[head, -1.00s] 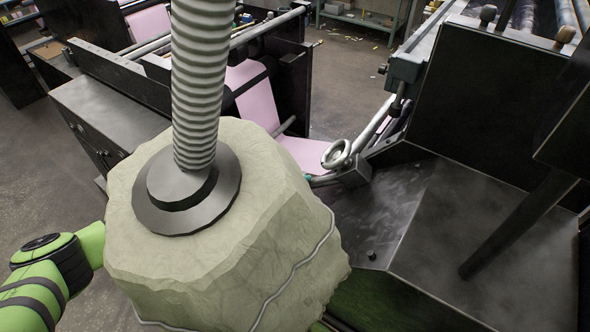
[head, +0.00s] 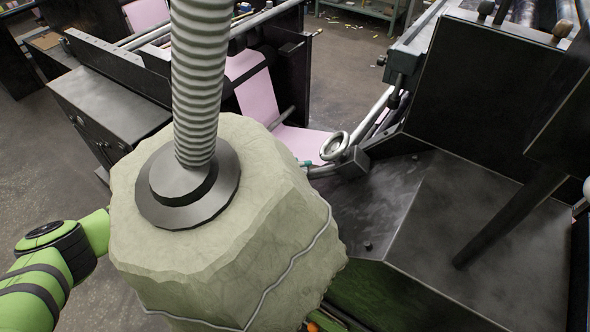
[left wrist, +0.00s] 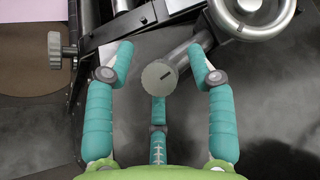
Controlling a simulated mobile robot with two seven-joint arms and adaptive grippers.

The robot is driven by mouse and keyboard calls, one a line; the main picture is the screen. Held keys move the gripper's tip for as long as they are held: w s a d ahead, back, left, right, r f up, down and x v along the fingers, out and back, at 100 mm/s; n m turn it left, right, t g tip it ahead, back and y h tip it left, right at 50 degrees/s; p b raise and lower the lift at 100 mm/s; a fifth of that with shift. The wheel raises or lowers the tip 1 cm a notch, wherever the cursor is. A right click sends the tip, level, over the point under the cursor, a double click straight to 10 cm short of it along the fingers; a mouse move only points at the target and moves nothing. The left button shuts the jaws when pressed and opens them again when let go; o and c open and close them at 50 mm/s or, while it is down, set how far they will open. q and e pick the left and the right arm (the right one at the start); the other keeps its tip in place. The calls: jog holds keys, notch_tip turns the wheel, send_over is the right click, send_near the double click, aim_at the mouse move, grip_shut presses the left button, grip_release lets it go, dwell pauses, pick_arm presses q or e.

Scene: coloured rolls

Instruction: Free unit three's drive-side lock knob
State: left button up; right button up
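My left gripper has teal fingers. A metal handwheel (left wrist: 252,14) is just above and right of the right finger. A ribbed knob (left wrist: 55,50) sits on a bracket at the left. I cannot tell by label which knob is the lock knob. In the head view only a bit of teal fingertip (head: 307,164) shows, beside the handwheel (head: 335,146). My right gripper is out of view.
A bulky pale wrapped block (head: 225,245) under a ribbed hose (head: 198,85) hides most of my left arm. Black machine housings (head: 480,215) crowd the right. A pink web (head: 253,95) runs between units. Floor (head: 345,60) is open behind.

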pick_arm(q)
jog(key=shift+s+f, duration=0.1)
jog(key=shift+f, duration=0.05)
jog(key=v, duration=1.2)
